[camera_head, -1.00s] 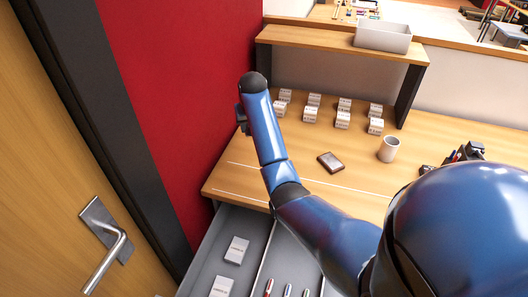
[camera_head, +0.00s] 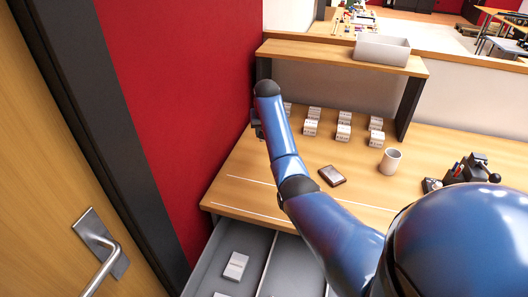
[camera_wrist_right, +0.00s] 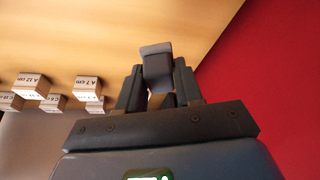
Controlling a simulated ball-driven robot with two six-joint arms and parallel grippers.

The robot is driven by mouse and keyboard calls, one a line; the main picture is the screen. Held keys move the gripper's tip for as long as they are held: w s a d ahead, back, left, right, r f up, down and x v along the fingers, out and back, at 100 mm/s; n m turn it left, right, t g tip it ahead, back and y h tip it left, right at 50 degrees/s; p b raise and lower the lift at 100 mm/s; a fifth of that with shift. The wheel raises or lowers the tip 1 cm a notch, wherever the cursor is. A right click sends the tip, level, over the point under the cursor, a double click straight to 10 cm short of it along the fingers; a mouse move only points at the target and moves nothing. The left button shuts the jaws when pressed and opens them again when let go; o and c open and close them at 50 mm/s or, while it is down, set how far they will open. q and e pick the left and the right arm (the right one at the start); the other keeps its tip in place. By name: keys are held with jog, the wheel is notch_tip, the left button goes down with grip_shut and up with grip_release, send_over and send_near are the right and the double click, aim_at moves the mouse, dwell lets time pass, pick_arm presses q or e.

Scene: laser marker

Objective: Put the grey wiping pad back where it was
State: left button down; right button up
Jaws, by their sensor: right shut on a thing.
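In the right wrist view, my right gripper (camera_wrist_right: 158,84) is shut on the grey wiping pad (camera_wrist_right: 156,50). The pad sticks out beyond the fingertips, above the wooden desk. In the head view, my right arm reaches to the left end of the desk (camera_head: 246,178). Its gripper (camera_head: 257,124) shows only in part beside the red wall, and the pad is hidden there. I cannot tell whether the pad touches the desk. My left gripper is not in view.
Several labelled white blocks (camera_head: 310,128) stand under the shelf (camera_head: 335,54). A dark flat case (camera_head: 332,175), a mug (camera_head: 390,161) and a black device (camera_head: 467,168) sit to the right. An open drawer (camera_head: 207,262) lies below the desk's front. A red wall (camera_head: 180,90) borders the left.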

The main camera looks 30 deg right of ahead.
aim_at(264, 157)
notch_tip(264, 157, down, 10)
jog(key=shift+r, duration=0.15)
dwell(0.4)
jog(key=o, duration=0.9)
jog(key=shift+o, duration=0.2)
jog(key=v, duration=1.2)
jog(key=shift+p, duration=0.3)
